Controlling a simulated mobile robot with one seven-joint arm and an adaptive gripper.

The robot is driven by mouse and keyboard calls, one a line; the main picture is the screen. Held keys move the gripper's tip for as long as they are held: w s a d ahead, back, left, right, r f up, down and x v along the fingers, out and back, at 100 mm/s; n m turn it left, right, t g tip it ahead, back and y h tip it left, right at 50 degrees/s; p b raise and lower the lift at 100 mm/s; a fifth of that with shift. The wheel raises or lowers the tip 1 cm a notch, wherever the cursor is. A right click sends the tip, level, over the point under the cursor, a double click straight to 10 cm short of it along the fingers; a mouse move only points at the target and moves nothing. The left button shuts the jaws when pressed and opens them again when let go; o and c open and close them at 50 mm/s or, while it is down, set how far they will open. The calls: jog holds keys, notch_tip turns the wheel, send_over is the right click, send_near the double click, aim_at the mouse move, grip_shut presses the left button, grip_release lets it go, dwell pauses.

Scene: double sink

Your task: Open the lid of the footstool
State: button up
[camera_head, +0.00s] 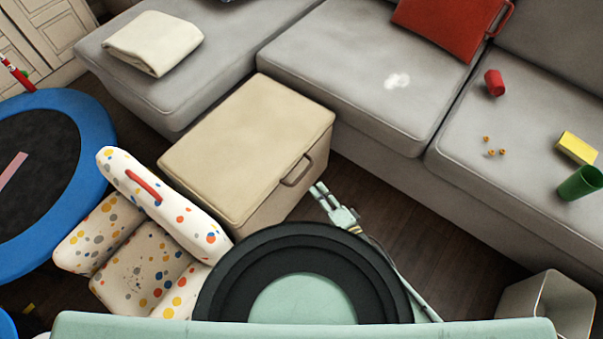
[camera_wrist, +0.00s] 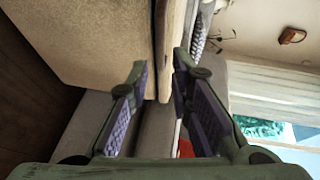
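The beige footstool (camera_head: 272,205) stands in front of the grey sofa, its padded lid (camera_head: 245,140) lying flat and shut. A brown loop handle (camera_head: 296,172) sticks out from the lid's right-hand side. My gripper (camera_head: 319,189) is just right of and below the handle, apart from it, pointing toward it. In the wrist view my gripper (camera_wrist: 160,60) has its two purple-padded fingers spread with nothing held between them. There the footstool's body (camera_wrist: 90,40) fills the upper left, and the lid's edge (camera_wrist: 169,35) shows beyond the fingertips. I cannot make out the handle there.
A spotted child's chair (camera_head: 150,245) stands close to the footstool's left front. A blue-rimmed trampoline (camera_head: 95,130) is farther left. The grey sofa (camera_head: 345,70) runs behind. Dark floor (camera_head: 425,220) is free to the right, up to a pale bin (camera_head: 550,305).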

aim_at(303, 173)
jog(key=b+x, duration=0.3)
jog(key=x, duration=0.6)
jog(key=shift+w+a, duration=0.2)
jog(key=shift+w, duration=0.05)
grip_shut()
